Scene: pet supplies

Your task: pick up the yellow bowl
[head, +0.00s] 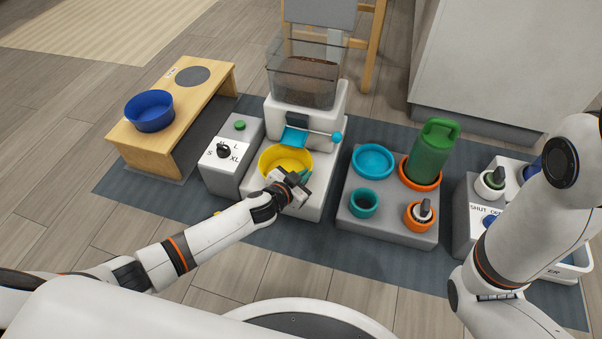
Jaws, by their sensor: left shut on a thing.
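The yellow bowl (283,158) sits on the white base of the food dispenser (305,104), below its blue chute (293,137). My left gripper (300,180) is at the bowl's front right rim and is shut on it. The gripper hides part of the rim and the bowl's near right side. The bowl looks level; I cannot tell whether it is lifted off the base. My right arm stands at the right of the head view, and its gripper is not in view.
A grey box with a size dial (223,151) stands left of the bowl. A wooden stand (205,95) holds a blue bowl (150,111). A grey block (390,226) at right carries a light-blue bowl (373,161), a teal cup (364,203) and a green bottle (433,152).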

